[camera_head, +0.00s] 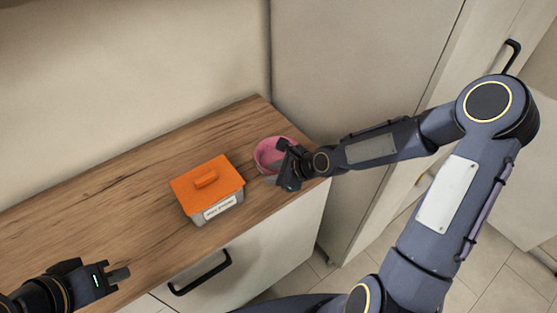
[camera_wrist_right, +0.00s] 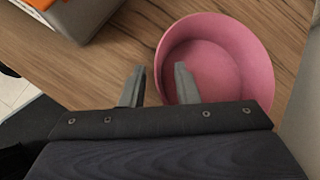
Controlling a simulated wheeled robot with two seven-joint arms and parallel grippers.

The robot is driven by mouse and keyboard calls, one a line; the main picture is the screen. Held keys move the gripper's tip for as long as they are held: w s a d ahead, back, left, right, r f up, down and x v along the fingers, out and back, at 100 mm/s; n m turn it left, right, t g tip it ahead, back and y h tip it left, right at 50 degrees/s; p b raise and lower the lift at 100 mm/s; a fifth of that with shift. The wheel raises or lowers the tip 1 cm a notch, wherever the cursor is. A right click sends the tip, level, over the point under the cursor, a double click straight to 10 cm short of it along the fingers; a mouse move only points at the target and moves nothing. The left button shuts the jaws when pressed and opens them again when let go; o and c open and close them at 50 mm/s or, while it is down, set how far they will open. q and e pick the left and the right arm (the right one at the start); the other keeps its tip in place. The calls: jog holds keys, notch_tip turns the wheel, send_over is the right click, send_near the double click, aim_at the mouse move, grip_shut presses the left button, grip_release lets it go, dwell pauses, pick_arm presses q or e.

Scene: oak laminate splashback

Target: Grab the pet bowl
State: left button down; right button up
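The pink pet bowl (camera_head: 265,151) stands upright on the wooden counter near its right end. It also shows in the right wrist view (camera_wrist_right: 235,60), with its empty inside visible. My right gripper (camera_head: 287,181) is over the bowl's right side in the head view and hides part of it. In the right wrist view the right gripper (camera_wrist_right: 158,86) is open, one finger left of the bowl's rim and the other over the inside. Whether either finger touches the bowl is unclear. My left gripper (camera_head: 121,275) is over the counter's front edge, far from the bowl, apparently empty.
A grey box with an orange lid (camera_head: 222,178) stands left of the bowl, close by. The wooden counter (camera_head: 100,205) is clear further left. A tall cabinet panel (camera_head: 345,60) rises behind the counter's right end. A drawer with a black handle (camera_head: 202,279) is below.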

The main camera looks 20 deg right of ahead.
grip_shut()
dwell(0.3)
